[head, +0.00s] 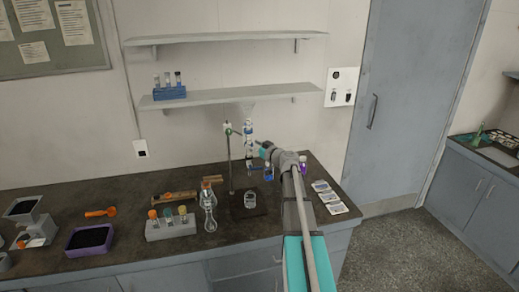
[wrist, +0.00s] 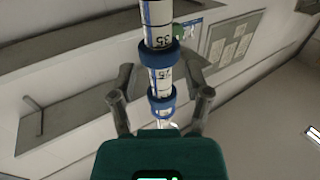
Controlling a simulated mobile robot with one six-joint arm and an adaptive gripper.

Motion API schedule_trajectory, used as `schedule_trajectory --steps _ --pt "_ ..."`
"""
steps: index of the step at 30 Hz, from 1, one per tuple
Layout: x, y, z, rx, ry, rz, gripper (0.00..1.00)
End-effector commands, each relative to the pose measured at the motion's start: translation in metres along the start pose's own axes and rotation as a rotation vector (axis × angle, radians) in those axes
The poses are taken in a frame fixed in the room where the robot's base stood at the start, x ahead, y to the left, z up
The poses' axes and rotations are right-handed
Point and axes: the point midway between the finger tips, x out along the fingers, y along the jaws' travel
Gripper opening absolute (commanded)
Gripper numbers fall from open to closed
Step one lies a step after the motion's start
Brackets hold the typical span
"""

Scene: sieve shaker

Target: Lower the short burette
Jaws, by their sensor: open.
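The short burette (head: 249,130) stands upright in the head view, in front of the wall below the lower shelf, beside a thin stand rod (head: 228,155). In the wrist view the burette (wrist: 157,13) is a white graduated tube with blue bands, running up between the fingers. My gripper (wrist: 160,95) is open, with one finger on each side of the tube; neither finger visibly presses on it. In the head view my gripper (head: 257,147) is at the burette, its fingers too small to make out. The burette's lower end is partly hidden by my gripper.
A small glass beaker (head: 250,200) stands on the stand's base. A glass flask (head: 209,212) and a rack of stoppered tubes (head: 171,228) are to its left. Pale cards (head: 328,197) lie at the right. The lower shelf (head: 225,95) is above.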

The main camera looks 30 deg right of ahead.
Motion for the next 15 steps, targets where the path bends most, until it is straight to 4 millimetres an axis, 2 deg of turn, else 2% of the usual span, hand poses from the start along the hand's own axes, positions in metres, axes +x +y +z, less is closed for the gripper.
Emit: schedule_trajectory --steps 6,15 --pt "0.015 0.001 0.0 0.0 0.0 0.0 0.63" --pt "0.018 0.0 0.0 0.0 0.0 0.001 0.63"
